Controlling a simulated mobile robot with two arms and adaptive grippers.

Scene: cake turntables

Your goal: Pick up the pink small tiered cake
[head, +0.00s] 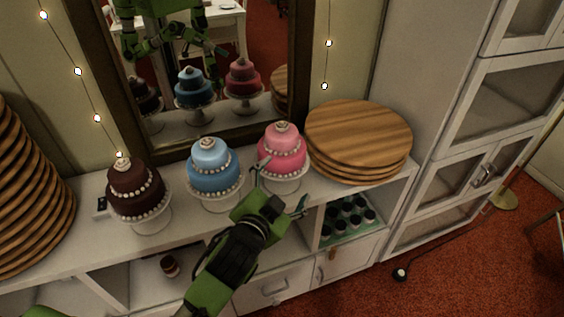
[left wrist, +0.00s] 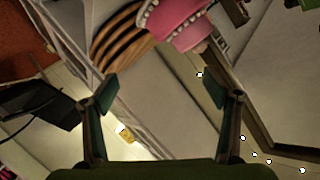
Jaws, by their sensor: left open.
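The pink small tiered cake (head: 282,152) stands on a white pedestal stand (head: 287,184) on the shelf top, at the right of a row of three cakes. It also shows at the top of the left wrist view (left wrist: 178,18), tilted and cut off by the frame edge. My left gripper (head: 279,185) is open and empty just in front of the pink cake, with its fingers apart. In the left wrist view its two fingertips (left wrist: 163,92) are spread, with the cake beyond them. My right gripper is not in view.
A blue tiered cake (head: 212,166) and a brown tiered cake (head: 134,188) stand to the left on white stands. Stacked wooden boards (head: 358,138) lie close on the right. A framed mirror (head: 155,125) is behind. Another board stack (head: 28,200) is far left.

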